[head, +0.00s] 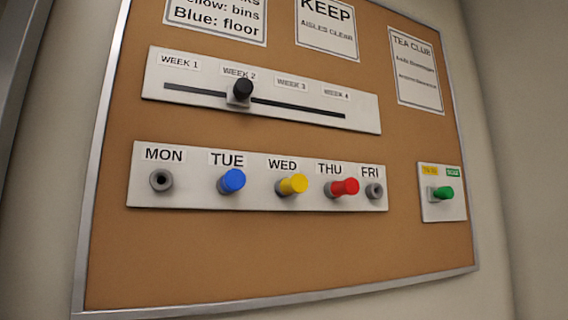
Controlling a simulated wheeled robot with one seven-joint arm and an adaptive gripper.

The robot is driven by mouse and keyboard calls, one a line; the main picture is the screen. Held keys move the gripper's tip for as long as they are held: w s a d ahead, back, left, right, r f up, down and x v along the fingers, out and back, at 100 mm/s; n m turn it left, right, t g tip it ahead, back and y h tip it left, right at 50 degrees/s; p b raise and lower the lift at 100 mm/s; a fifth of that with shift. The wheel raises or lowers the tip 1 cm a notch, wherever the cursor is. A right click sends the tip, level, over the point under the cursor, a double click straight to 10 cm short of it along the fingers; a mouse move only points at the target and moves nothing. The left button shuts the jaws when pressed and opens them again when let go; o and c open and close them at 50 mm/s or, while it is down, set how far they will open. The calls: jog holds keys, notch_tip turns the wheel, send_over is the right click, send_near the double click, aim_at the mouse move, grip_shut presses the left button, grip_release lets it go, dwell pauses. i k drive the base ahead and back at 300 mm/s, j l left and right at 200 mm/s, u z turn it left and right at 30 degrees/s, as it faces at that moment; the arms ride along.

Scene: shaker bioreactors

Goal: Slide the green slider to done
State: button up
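The green slider (444,193) is a small green knob on a grey block. It sits on a small white panel (456,212) at the right of the cork board in the head view. Above it are a yellow label (430,171) on the left and a green label (453,171) on the right; their print is too small to read surely. The slider's grey block shows below the yellow label, and the green knob juts out to the right of it. My gripper is not in view.
A panel with a black slider (242,89) at WEEK 2 hangs above a day strip (203,199) holding blue (232,180), yellow (292,184) and red (345,187) pegs. MON (161,181) and FRI (374,191) sockets are empty. Bare cork (300,250) lies below.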

aim_at(445, 193)
jog(key=i+l+u, duration=0.1)
jog(key=u, duration=0.25)
jog(key=i+l+u, duration=0.1)
jog(key=u, duration=0.3)
jog(key=i+l+u, duration=0.1)
jog(key=l+u, duration=0.25)
jog(key=j+z, duration=0.1)
jog(key=z, duration=1.25)
